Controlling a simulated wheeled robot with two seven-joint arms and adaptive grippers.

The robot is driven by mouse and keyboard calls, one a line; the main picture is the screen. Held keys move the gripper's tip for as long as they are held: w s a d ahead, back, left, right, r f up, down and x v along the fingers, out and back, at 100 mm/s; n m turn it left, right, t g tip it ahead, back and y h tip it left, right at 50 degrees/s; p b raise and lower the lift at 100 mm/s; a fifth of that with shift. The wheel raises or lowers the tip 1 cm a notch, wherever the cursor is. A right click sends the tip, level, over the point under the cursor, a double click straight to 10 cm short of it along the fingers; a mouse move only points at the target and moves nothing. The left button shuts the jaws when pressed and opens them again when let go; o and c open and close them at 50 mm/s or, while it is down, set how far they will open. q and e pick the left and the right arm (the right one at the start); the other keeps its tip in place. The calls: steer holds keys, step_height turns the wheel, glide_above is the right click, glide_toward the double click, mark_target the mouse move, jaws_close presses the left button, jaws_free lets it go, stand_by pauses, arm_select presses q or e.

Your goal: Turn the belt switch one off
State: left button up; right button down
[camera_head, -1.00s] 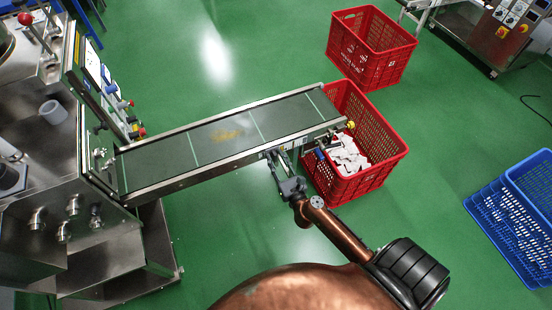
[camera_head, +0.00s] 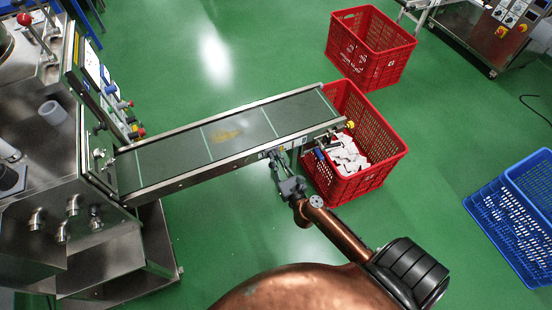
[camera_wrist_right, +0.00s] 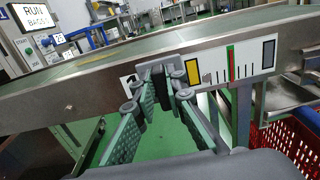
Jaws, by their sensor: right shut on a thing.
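The conveyor belt (camera_head: 175,149) runs from the machine on the left toward the baskets. Its near side rail carries a marked panel with yellow and red-green marks (camera_wrist_right: 250,60), which also shows in the right wrist view. My right gripper (camera_head: 274,160) reaches this rail near the belt's right end. In the right wrist view, my right gripper's fingers (camera_wrist_right: 157,82) come together against the rail beside the panel's yellow mark. They are shut on belt switch one, which is mostly hidden between the fingertips; its position cannot be read. My left gripper is not in view.
A red basket with white packets (camera_head: 375,178) stands under the belt's right end, close to my right arm. Another red basket (camera_head: 372,50) stands behind it. Blue crates (camera_head: 485,210) lie at the right. The machine (camera_head: 110,245) fills the left. Green floor (camera_head: 240,240) is open between.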

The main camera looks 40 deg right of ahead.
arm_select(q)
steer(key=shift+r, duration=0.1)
